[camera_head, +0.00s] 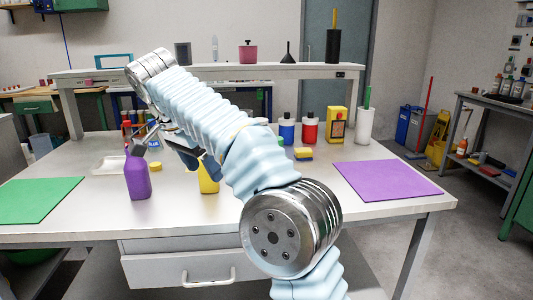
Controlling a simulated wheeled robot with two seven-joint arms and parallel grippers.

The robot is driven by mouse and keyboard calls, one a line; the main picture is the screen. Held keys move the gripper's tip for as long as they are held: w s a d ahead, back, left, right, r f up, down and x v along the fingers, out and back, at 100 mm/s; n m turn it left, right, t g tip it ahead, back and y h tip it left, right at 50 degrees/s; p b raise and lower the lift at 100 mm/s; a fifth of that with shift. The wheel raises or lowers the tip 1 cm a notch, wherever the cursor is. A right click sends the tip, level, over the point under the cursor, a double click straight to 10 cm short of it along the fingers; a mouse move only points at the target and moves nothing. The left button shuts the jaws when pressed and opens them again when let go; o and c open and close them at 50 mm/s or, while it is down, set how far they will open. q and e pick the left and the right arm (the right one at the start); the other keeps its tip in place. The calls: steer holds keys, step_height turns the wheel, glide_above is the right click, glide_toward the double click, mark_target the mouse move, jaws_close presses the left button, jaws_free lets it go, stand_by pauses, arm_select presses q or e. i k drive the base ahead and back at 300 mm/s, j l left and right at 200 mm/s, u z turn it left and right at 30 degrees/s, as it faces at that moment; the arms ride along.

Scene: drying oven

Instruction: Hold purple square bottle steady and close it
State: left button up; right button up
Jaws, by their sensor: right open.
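The purple square bottle (137,182) stands upright on the table at the left, in front of a flat white tray. My right arm comes in from below and bends over the table. My right gripper (146,140) is at the bottle's top, partly hidden by the arm, and is open. A grey block-like part shows just over the bottle neck; I cannot tell whether it is a fingertip or a cap, or whether it touches the bottle. My left gripper is not in view.
A yellow bottle (208,183) stands partly behind my arm. A green mat (40,200) lies left, a purple mat (385,180) right. Blue (286,131) and red (310,129) bottles stand behind, beside a yellow container (337,125). The front right of the table is clear.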

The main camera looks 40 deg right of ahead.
mark_target(135, 169)
steer(key=i+l, duration=0.2)
steer(key=l, duration=0.2)
steer(key=i+l, duration=0.2)
steer(key=l, duration=0.2)
steer(key=i+l, duration=0.2)
steer(key=l, duration=0.2)
